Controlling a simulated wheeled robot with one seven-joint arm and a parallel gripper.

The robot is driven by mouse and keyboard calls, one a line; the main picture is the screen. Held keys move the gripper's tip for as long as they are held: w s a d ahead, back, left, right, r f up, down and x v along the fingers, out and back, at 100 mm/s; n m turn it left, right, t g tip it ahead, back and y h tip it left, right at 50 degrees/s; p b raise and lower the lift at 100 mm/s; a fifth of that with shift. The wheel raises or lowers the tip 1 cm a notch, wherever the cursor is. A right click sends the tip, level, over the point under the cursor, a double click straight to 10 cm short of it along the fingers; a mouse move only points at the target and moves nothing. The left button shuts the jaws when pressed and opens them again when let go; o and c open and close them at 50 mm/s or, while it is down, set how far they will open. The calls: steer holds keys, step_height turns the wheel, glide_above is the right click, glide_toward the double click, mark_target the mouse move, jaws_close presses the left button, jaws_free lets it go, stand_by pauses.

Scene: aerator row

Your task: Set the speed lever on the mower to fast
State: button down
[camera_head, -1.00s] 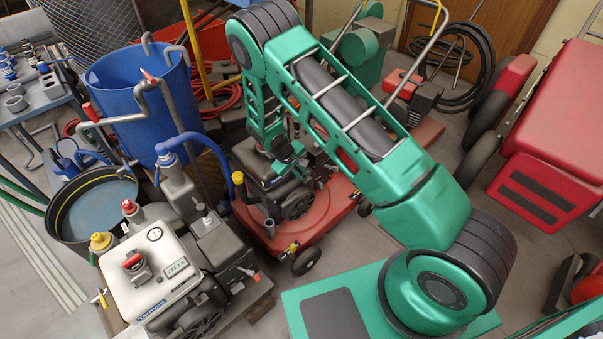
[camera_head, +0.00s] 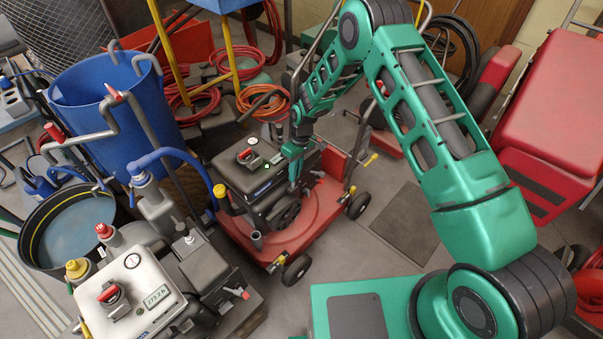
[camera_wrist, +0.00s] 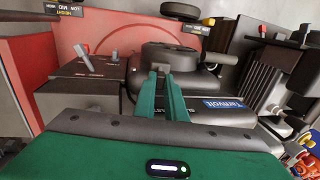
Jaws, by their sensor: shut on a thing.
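The mower is a red wheeled deck (camera_head: 315,212) with a dark engine (camera_head: 250,170); its red deck also shows in the wrist view (camera_wrist: 110,32). In the wrist view a short grey lever (camera_wrist: 86,54) stands up from a dark panel with small markings, left of my fingers. I cannot read its setting. My gripper (camera_head: 294,182) is low over the engine's right side. In the wrist view its green fingers (camera_wrist: 166,78) are close together, reaching to a round dark engine part (camera_wrist: 172,56). What they hold is hidden between the tips.
A white machine with a display (camera_head: 130,290) stands at front left. A blue bin (camera_head: 125,105) and a dark round tub (camera_head: 70,225) are left of the mower. Red hoses (camera_head: 200,105) lie behind it. A red cart (camera_head: 555,125) is at right.

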steer(key=shift+w+d+f+g+y, duration=0.3)
steer(key=shift+w+d+g+y, duration=0.35)
steer(key=shift+d+g+y, duration=0.2)
steer(key=c, duration=1.8)
jaws_free()
steer(key=shift+a, duration=0.1)
steer(key=v, duration=1)
steer(key=shift+w+d+r, duration=0.25)
steer(key=shift+r, duration=0.05)
